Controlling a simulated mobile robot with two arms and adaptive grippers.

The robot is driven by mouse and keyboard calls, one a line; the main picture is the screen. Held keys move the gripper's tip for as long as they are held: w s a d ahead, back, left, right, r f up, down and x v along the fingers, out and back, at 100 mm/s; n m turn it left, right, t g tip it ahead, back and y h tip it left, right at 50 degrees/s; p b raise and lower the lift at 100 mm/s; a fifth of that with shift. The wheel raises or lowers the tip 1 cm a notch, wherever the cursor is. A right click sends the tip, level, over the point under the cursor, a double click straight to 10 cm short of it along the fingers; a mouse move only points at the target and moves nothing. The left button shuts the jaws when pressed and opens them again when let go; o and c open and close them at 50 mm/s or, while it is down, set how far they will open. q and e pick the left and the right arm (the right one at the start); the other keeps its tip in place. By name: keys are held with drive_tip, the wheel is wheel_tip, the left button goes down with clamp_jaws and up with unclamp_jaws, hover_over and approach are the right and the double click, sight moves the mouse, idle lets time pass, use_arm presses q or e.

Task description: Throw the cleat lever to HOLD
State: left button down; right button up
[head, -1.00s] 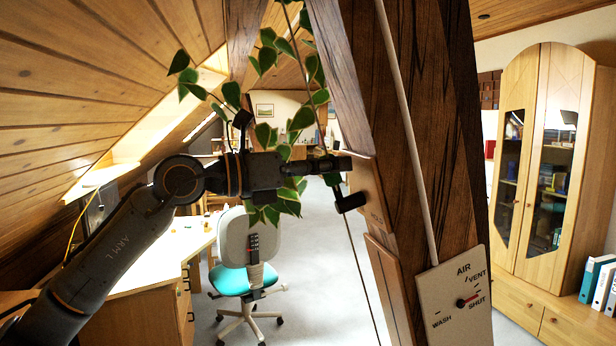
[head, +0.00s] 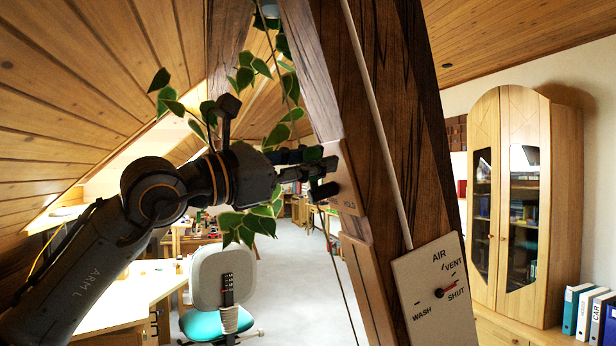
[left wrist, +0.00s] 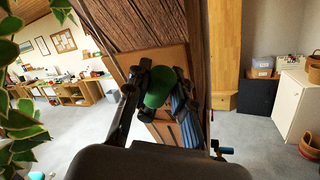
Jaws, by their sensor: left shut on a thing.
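The cleat's wooden plate (head: 346,180) is fixed to the side of the dark timber post, with the word HOLD legible near its lower edge. My left gripper (head: 318,172) is at this plate, its fingers closed around the cleat lever. In the left wrist view the lever's green rounded end (left wrist: 159,86) sits between the two fingers (left wrist: 163,98), with a blue ribbed part beside it. The fingers hide most of the lever in the head view, so its exact angle is hard to tell. My right gripper is not in view.
A trailing plant (head: 250,222) hangs close to my left arm. A thin cord (head: 342,262) runs down beside the post. A chair (head: 222,285) stands below.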

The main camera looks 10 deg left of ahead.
use_arm(q)
drive_tip(key=shift+d+f, duration=0.1)
drive_tip(key=shift+f, duration=0.05)
idle(0.4)
drive_tip(key=c, duration=1.1)
unclamp_jaws()
drive_tip(key=shift+s, duration=0.15)
drive_tip(key=v, duration=1.2)
drive_tip(key=shift+f, duration=0.1)
